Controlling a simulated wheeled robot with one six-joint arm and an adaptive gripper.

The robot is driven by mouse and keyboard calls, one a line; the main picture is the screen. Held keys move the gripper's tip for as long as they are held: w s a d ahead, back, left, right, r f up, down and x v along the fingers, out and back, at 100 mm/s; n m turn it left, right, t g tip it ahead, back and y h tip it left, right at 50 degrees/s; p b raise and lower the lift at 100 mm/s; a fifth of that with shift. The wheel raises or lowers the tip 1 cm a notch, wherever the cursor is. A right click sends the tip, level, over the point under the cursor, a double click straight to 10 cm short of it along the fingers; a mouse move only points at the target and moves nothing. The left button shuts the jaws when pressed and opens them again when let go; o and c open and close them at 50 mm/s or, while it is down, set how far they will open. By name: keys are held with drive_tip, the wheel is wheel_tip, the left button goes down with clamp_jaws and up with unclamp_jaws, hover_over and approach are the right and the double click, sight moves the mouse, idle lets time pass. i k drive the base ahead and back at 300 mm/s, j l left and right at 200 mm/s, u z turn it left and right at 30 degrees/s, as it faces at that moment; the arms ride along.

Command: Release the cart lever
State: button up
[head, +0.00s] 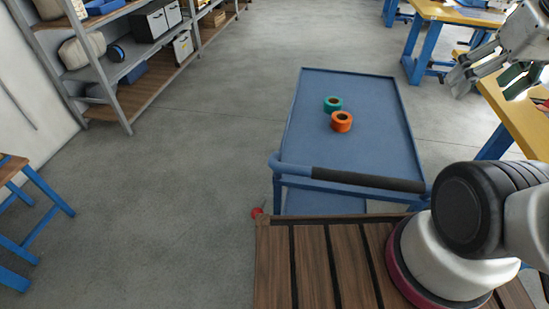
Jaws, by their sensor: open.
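A blue cart (350,170) stands in the middle of the floor, with a dark grip (368,180) on its near handle bar. A small red knob (257,212) shows just below the handle's left end, by a thin rod, and looks like the cart lever. The wooden slatted deck in front partly hides the area around it. My gripper (487,84) is at the upper right, open and empty, far from the knob and to the right of the cart.
A green roll (332,104) and an orange roll (342,121) lie on the cart top. Yellow-topped tables (520,112) with blue legs stand at right. Shelves (100,72) line the left wall, and a blue-legged table (40,190) is at left. The floor left of the cart is clear.

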sight(266, 199)
drive_tip(key=j, duration=0.55)
drive_tip(key=i+j+u, duration=0.1)
drive_tip(key=j, duration=0.5)
drive_tip(key=k+l+u, duration=0.2)
drive_tip(key=k, duration=1.25)
